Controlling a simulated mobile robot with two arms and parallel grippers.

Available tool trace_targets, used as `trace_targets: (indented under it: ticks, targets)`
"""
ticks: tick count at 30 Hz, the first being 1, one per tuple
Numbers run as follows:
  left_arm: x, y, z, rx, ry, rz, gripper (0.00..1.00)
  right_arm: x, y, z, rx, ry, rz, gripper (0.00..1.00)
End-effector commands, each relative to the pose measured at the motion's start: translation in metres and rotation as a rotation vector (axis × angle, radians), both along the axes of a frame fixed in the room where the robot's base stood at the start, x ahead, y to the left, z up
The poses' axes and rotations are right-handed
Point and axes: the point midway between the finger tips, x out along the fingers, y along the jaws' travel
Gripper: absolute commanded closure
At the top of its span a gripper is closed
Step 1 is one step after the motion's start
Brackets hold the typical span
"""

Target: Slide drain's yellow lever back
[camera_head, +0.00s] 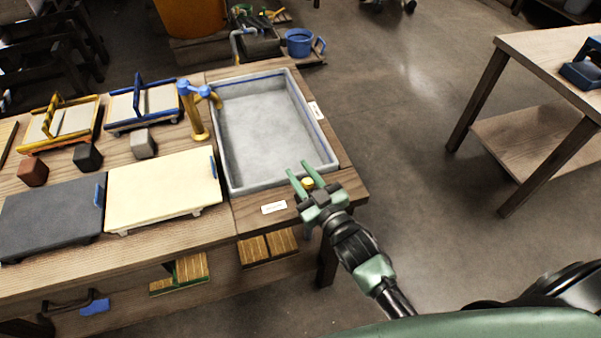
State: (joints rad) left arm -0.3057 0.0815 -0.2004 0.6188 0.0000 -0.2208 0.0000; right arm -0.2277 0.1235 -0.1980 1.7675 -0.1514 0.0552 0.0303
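The drain's yellow lever shows as a small yellow knob (308,183) on the wooden bench top, just in front of the near right corner of the grey sink basin (265,130). My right gripper (299,169) comes in from the lower right, with its two green fingers apart and pointing toward the basin. The knob shows between the fingers, close to the right one; I cannot tell whether they touch. The gripper hides the lever's lower part. My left gripper is not in view.
A yellow tap with a blue handle (195,105) stands at the basin's left edge. A cream board (160,188) and a dark grey board (50,218) lie to the left. The floor to the right is clear up to another table.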

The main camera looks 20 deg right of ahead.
Motion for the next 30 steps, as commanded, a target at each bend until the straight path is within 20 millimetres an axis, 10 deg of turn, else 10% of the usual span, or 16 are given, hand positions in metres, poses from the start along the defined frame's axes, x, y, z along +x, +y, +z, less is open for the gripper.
trace_targets:
  ticks: [30]
  targets:
    - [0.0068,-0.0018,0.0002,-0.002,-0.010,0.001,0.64,-0.0017,0.0011,-0.0030,0.000,0.007,0.002,1.00]
